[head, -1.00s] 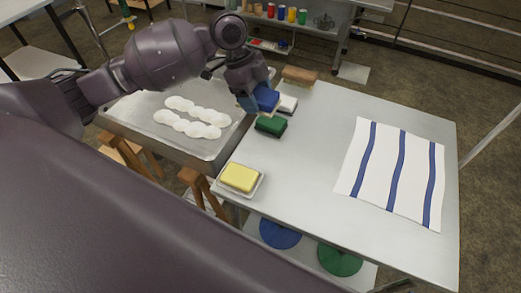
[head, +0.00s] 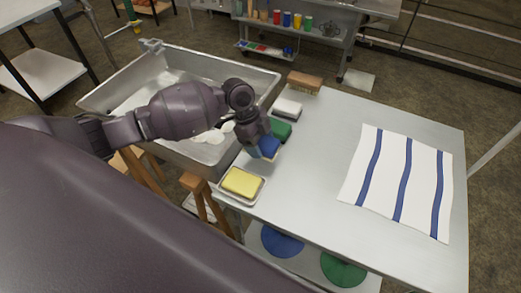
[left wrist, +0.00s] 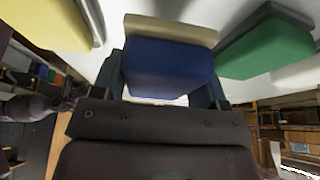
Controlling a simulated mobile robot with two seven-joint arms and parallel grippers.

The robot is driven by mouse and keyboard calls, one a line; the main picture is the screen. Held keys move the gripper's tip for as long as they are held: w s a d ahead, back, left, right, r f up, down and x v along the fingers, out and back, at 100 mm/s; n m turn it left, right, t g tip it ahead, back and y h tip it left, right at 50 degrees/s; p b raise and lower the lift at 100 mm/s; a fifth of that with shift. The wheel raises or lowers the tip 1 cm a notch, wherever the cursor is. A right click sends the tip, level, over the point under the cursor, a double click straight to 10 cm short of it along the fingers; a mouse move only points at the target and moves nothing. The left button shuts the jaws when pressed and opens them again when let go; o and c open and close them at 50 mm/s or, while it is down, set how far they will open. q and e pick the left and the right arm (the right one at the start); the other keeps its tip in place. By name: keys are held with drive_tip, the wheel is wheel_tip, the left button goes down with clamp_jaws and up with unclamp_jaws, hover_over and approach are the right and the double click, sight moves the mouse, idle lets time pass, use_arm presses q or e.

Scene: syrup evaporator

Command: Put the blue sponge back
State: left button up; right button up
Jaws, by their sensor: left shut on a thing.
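My left gripper (head: 258,145) is shut on the blue sponge (head: 269,147), at the left edge of the grey table. The sponge is between the green sponge (head: 281,130) and the yellow sponge (head: 242,181). In the left wrist view the blue sponge (left wrist: 168,68) sits between my fingers, with a tan layer on its far side. The green sponge (left wrist: 266,46) is to its right there and the yellow sponge (left wrist: 48,22) to its left, both apart from it. I cannot tell whether the blue sponge touches the table. My right gripper is not in view.
The yellow sponge lies in a pale tray (head: 259,195). A white block (head: 287,107) and a brown brush (head: 304,82) stand farther back along the table (head: 310,170). A striped cloth (head: 398,185) lies at right. A metal pan (head: 118,92) is left of the table.

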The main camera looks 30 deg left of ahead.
use_arm(q)
wheel_tip(320, 180, down, 4)
drive_tip(key=shift+r, duration=0.25)
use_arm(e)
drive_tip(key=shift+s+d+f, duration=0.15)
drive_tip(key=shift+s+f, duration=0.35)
use_arm(q)
drive_tip(key=shift+f+b, duration=0.2)
drive_tip(key=shift+b, duration=0.1)
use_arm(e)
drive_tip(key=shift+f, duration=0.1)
use_arm(q)
drive_tip(key=o, duration=0.6)
drive_tip(key=shift+o, duration=1.4)
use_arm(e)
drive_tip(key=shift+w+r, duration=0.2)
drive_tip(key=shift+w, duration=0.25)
